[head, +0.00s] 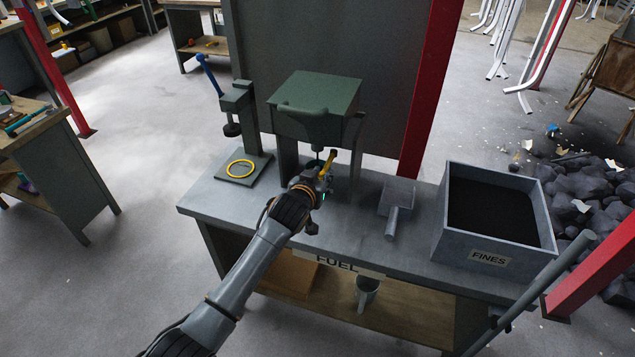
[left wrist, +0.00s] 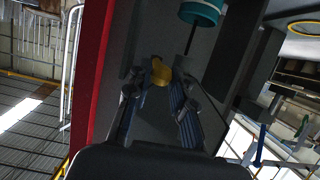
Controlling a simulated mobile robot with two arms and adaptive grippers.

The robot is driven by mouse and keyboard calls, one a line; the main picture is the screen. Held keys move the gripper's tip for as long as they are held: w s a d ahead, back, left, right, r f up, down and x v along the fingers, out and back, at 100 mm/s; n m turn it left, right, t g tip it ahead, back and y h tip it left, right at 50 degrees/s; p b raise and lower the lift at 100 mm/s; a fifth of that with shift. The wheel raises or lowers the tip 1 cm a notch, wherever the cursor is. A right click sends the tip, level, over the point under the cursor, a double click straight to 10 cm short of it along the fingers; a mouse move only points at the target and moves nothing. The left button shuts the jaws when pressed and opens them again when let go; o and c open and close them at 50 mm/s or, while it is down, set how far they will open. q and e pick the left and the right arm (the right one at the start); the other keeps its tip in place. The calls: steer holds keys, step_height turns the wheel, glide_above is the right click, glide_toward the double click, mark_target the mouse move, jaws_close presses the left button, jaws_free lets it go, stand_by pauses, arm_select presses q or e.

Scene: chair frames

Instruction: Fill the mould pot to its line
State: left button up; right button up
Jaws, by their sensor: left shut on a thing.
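A green hopper (head: 318,92) stands on the bench, with its spout (head: 316,128) pointing down. My left gripper (head: 325,178) is just below the spout, shut on a yellow handle (head: 329,158). In the left wrist view the yellow handle (left wrist: 160,72) shows between the fingers. A teal cup-like thing with a pale rim (left wrist: 203,12) is at the top of that view; I cannot tell for sure that it is the mould pot. In the head view the space under the spout is mostly hidden by my gripper. No fill line can be made out. My right gripper is not in view.
On the bench (head: 415,240) are a hand press (head: 238,115) with a yellow ring (head: 240,168) at its base, a grey scoop (head: 397,200) and a bin labelled FINES (head: 490,258) full of dark material. A grey cup (head: 366,292) is on the lower shelf. A red post (head: 430,90) rises behind.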

arm_select(q)
steer(key=shift+f, duration=0.5)
steer(key=shift+s+f+b, duration=0.1)
steer(key=shift+f+b, duration=0.3)
steer(key=shift+f, duration=0.15)
steer(key=o, duration=1)
steer(key=shift+r, duration=0.1)
steer(key=shift+r, duration=0.1)
